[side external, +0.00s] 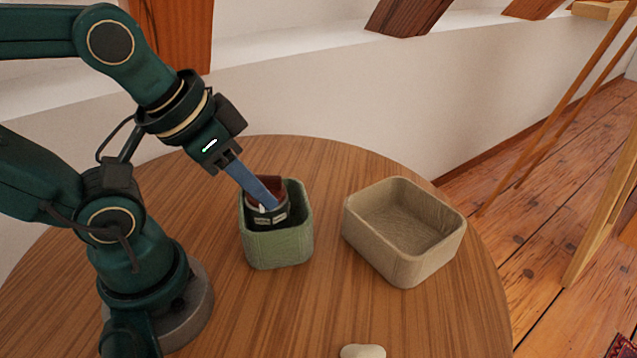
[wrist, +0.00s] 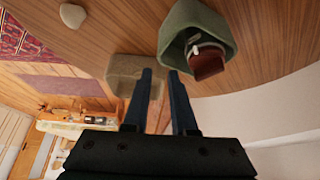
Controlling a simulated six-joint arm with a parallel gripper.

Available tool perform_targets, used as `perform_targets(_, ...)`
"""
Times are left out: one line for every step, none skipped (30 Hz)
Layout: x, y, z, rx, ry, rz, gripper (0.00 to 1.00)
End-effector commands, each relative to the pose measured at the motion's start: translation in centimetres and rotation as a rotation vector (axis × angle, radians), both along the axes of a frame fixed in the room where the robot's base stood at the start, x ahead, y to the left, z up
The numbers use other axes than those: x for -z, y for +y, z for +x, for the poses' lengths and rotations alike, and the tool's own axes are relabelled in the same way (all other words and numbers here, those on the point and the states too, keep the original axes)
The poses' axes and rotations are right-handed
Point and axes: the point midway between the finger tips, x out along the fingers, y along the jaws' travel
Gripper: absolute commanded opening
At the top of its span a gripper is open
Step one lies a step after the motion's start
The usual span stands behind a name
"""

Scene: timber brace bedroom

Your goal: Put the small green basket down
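The small green basket (side external: 278,246) appears to stand upright on the round wooden table. It also shows at the top of the wrist view (wrist: 177,25). Inside it is a dark item with a reddish-brown top and pale marks (side external: 268,217), which also shows in the wrist view (wrist: 207,64). My gripper (side external: 268,203) reaches down from the upper left, its blue fingers overlapping the basket's opening. In the wrist view my gripper (wrist: 160,72) has its two fingers apart with nothing seen between them. One fingertip appears close to the basket; whether it touches is unclear.
A larger beige basket (side external: 400,252), empty, stands right of the green one with a narrow gap. A pale stone-like object (side external: 362,351) lies at the table's front. The wooden table (side external: 440,320) has bare room in front. A white wall (side external: 330,110) rises behind it.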

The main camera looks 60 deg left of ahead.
Motion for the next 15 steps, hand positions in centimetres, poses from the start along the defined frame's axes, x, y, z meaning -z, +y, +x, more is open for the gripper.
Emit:
perform_targets(0.0, 0.0, 0.0, 0.001, 0.000, 0.000, 0.25)
perform_targets(0.0, 0.0, 0.0, 0.001, -0.001, 0.000, 0.25)
perform_targets(0.0, 0.0, 0.0, 0.000, -0.001, -0.001, 0.25)
perform_targets(0.0, 0.0, 0.0, -0.003, -0.001, -0.003, 0.25)
perform_targets(0.0, 0.0, 0.0, -0.009, -0.001, -0.006, 0.25)
perform_targets(0.0, 0.0, 0.0, -0.024, 0.001, -0.015, 0.25)
perform_targets(0.0, 0.0, 0.0, -0.040, 0.002, -0.023, 0.25)
perform_targets(-0.1, -0.1, 0.0, -0.060, 0.002, -0.034, 0.25)
perform_targets(-0.3, -0.1, 0.1, -0.094, -0.003, -0.053, 0.25)
perform_targets(-0.6, -0.1, 0.2, -0.125, -0.007, -0.069, 0.25)
perform_targets(-0.9, 0.0, 0.4, -0.160, -0.007, -0.087, 0.25)
perform_targets(-1.2, 0.0, 0.8, -0.213, -0.002, -0.115, 0.25)
perform_targets(-1.4, 0.1, 1.2, -0.259, 0.006, -0.136, 0.25)
perform_targets(-1.6, 0.2, 1.5, -0.308, 0.018, -0.156, 0.25)
perform_targets(-1.8, 0.3, 2.0, -0.368, 0.034, -0.180, 0.25)
